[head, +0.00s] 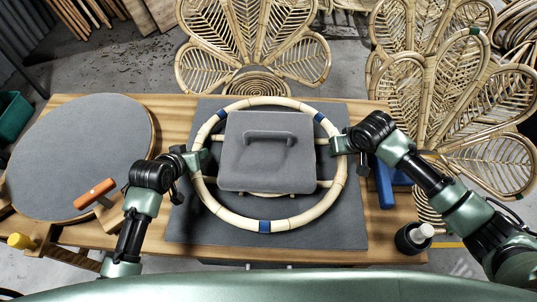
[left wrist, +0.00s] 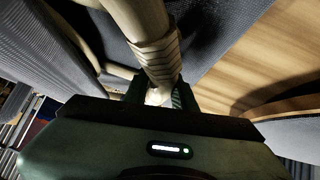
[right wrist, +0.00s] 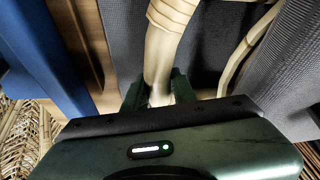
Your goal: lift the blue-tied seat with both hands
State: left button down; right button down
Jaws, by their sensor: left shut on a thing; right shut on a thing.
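The blue-tied seat is a round rattan ring (head: 294,220) with blue bindings, seen in the head view over a dark grey mat (head: 345,228). A grey square block with a handle (head: 268,165) sits inside the ring and hides part of its cross bars. My left gripper (head: 203,160) is shut on the ring's left side; the left wrist view shows the rattan pole (left wrist: 150,40) between its fingers. My right gripper (head: 335,145) is shut on the ring's right side, and the pole (right wrist: 160,55) shows between its fingers in the right wrist view. I cannot tell whether the ring touches the mat.
A round grey disc (head: 80,150) and an orange-handled mallet (head: 95,193) are at the left of the wooden table (head: 165,112). A blue object (head: 384,185) and a dark cup with a white-topped item (head: 412,238) are at the right. Rattan chairs (head: 255,45) stand behind.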

dwell(0.4)
